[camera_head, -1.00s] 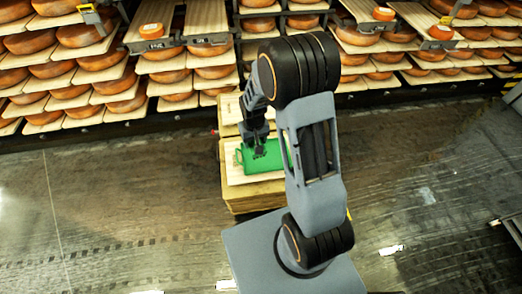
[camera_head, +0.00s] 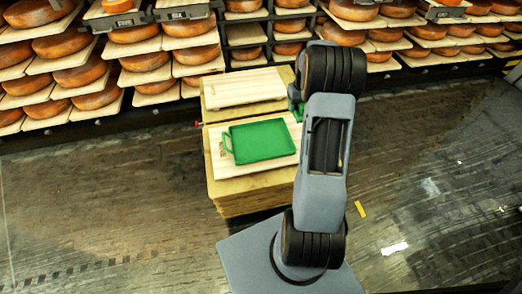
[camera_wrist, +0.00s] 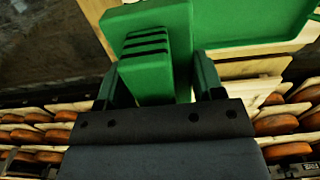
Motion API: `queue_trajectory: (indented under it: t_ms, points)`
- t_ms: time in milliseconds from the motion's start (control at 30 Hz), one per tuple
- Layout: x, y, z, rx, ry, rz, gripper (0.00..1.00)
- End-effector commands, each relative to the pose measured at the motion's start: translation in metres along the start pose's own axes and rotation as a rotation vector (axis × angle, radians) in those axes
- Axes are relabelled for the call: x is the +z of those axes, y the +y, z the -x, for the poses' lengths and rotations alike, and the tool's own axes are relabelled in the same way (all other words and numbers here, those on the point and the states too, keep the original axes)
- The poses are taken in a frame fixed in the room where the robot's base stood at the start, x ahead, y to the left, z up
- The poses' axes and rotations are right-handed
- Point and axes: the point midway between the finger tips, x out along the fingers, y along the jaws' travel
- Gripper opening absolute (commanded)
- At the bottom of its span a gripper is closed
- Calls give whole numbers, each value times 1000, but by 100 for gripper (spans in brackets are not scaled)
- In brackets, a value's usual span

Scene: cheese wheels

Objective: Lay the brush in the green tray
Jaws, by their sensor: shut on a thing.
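The green tray (camera_head: 262,139) is a shallow rectangle with a loop handle at its left. It lies flat on a wooden board and looks empty. In the wrist view a broad green rimmed surface (camera_wrist: 255,20), which looks like the tray, fills the upper right. My gripper (camera_wrist: 158,72) is shut on a green piece with dark slots (camera_wrist: 148,92), which I take to be the brush. In the head view my arm hides most of the gripper; a bit of green (camera_head: 296,98) shows beside the arm, right of the tray.
The tray's board (camera_head: 228,170) lies on a tan stack, with another bare board (camera_head: 243,88) behind it. Shelves of cheese wheels (camera_head: 135,33) line the back. The floor (camera_head: 100,220) is open to the left and right.

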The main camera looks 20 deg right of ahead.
Motion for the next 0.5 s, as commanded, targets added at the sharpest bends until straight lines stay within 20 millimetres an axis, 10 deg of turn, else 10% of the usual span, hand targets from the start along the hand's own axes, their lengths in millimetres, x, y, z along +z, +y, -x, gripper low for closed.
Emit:
queue_trajectory:
  t_ms: [200,500]
  points:
    - [2,7,-16,0,0,-10,36]
    - [14,-62,-49,0,-1,-6,36]
